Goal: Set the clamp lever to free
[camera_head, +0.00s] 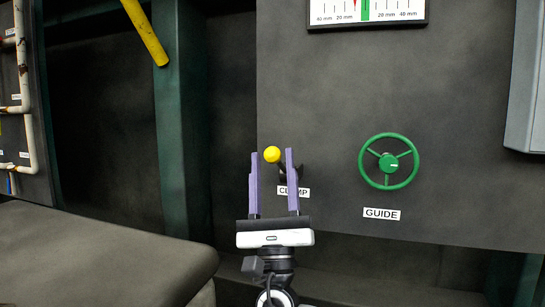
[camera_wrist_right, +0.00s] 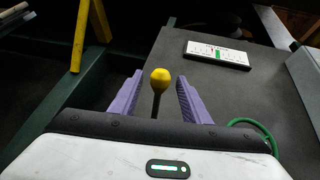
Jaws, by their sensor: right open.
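The clamp lever has a yellow ball knob (camera_head: 272,154) on a dark stem, standing out from a dark panel just above a white CLAMP label (camera_head: 303,191). My right gripper (camera_head: 271,152) is open, its two purple fingers on either side of the knob. In the right wrist view the yellow knob (camera_wrist_right: 160,78) and its stem stand between the open fingers (camera_wrist_right: 158,85), with a gap on both sides. The lever's base is mostly hidden behind the right finger in the head view. My left gripper is not in view.
A green handwheel (camera_head: 388,162) marked GUIDE is right of the lever. A gauge (camera_head: 366,12) with millimetre marks is above. A grey box (camera_head: 525,80) is at the right edge. A yellow bar (camera_head: 146,32) hangs at upper left, and a dark rounded surface (camera_head: 95,255) is at lower left.

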